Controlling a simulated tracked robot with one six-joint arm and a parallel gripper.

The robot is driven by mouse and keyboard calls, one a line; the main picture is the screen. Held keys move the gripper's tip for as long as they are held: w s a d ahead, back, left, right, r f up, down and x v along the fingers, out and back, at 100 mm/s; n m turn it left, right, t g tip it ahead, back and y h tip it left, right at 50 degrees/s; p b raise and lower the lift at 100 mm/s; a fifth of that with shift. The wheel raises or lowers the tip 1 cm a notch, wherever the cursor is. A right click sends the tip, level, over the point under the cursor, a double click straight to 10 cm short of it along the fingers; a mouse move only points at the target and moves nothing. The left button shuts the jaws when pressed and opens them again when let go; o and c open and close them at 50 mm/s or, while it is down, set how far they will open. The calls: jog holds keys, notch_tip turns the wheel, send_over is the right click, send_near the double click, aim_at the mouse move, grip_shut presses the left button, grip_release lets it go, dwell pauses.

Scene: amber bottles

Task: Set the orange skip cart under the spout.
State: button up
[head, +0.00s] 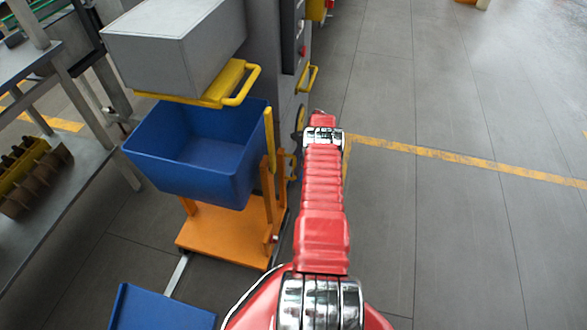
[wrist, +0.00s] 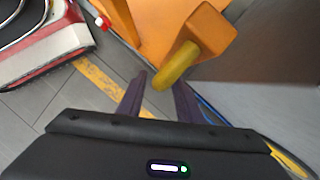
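The orange skip cart (head: 222,236) stands on the floor left of my arm in the head view, with a blue bin (head: 205,180) on it. The bin is open and looks empty. In the wrist view, part of the cart (wrist: 155,22) shows with an orange block and a yellow handle (wrist: 177,66). My gripper (wrist: 160,82) is open, its dark fingers on either side of the handle's near end. I cannot tell whether they touch it. In the head view the fingers are hidden past my red arm. No spout is clearly identifiable.
A grey box (head: 178,38) on a yellow bracket (head: 222,88) overhangs the bin's back, beside a grey machine. A metal bench (head: 62,190) stands left. A blue tray-like object (head: 160,308) lies at the bottom. The floor (head: 450,230) to the right is clear.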

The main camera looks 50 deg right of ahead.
jog(key=v, duration=1.3)
jog(key=shift+a, duration=0.1)
